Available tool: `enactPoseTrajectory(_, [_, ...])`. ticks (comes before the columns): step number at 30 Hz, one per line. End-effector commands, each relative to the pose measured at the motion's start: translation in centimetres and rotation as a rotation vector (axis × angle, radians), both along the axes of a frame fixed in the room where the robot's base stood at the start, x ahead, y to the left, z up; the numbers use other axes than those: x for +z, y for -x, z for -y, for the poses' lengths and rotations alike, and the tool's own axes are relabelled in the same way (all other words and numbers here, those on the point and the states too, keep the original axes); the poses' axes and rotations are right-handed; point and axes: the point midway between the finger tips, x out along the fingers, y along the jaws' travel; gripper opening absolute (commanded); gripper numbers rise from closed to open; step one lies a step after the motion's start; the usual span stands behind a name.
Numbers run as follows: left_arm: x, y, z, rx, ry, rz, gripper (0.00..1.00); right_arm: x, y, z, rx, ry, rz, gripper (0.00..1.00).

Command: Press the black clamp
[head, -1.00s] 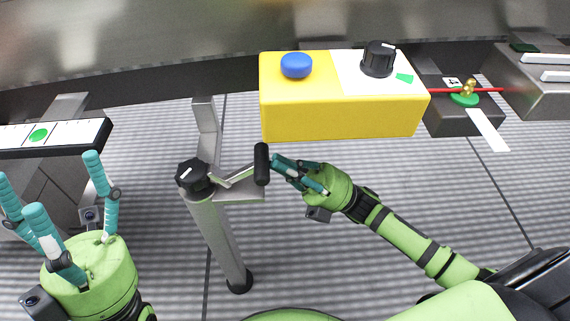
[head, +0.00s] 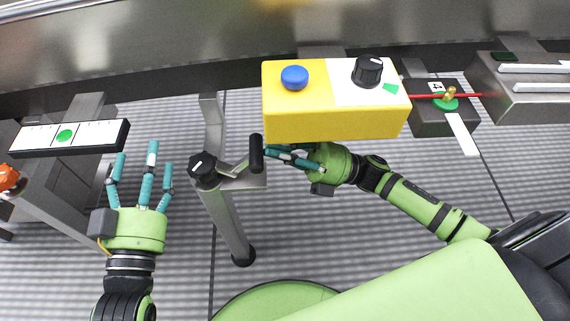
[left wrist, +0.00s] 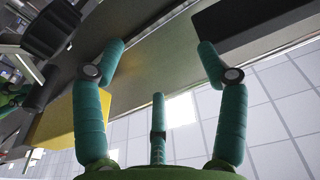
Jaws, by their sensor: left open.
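A black cylindrical handle (head: 256,153), which looks like the black clamp, stands upright on a metal arm fixed to a grey post (head: 232,213). A black knob (head: 203,168) tops this post. My right gripper (head: 278,156) is just right of the handle, its fingertips close to it; I cannot tell whether they touch it. My left gripper (head: 145,162) is open and empty, left of the post, fingers pointing away from me. In the left wrist view the open fingers (left wrist: 160,60) show nothing between them; a dark knob (left wrist: 50,30) appears at upper left.
A yellow and white box (head: 335,125) with a blue button (head: 294,77) and black dial (head: 368,71) stands above my right gripper. A panel with a green dot (head: 65,136) and an orange-red knob (head: 8,178) are at left. Grey floor lies between.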

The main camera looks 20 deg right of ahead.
Motion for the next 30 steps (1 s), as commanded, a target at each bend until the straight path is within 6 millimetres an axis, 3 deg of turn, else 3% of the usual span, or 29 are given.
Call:
enactPoseTrajectory(4, [-5.3, -0.2, -1.7, 0.049, -0.073, -0.289, 0.73, 0.7, 0.0, -0.3, 0.001, 0.034, -0.008, 0.00])
enactPoseTrajectory(8, [-10.0, 1.1, -3.5, 0.087, -0.131, -0.537, 0.73, 1.0, 0.0, -0.4, 0.002, 0.064, -0.016, 0.00])
enactPoseTrajectory(15, [-16.8, 6.6, -6.7, 0.142, -0.223, -0.979, 0.73, 1.4, -0.1, -0.8, 0.003, 0.118, -0.032, 0.00])
enactPoseTrajectory(24, [-20.4, 14.5, -9.5, 0.180, -0.296, -1.397, 0.73, 1.8, -0.2, -1.1, 0.003, 0.174, -0.049, 0.00])
enactPoseTrajectory(30, [-22.9, 13.5, -9.2, 0.175, -0.298, -1.401, 0.73, 2.1, -0.3, -1.4, 0.002, 0.213, -0.059, 0.00])
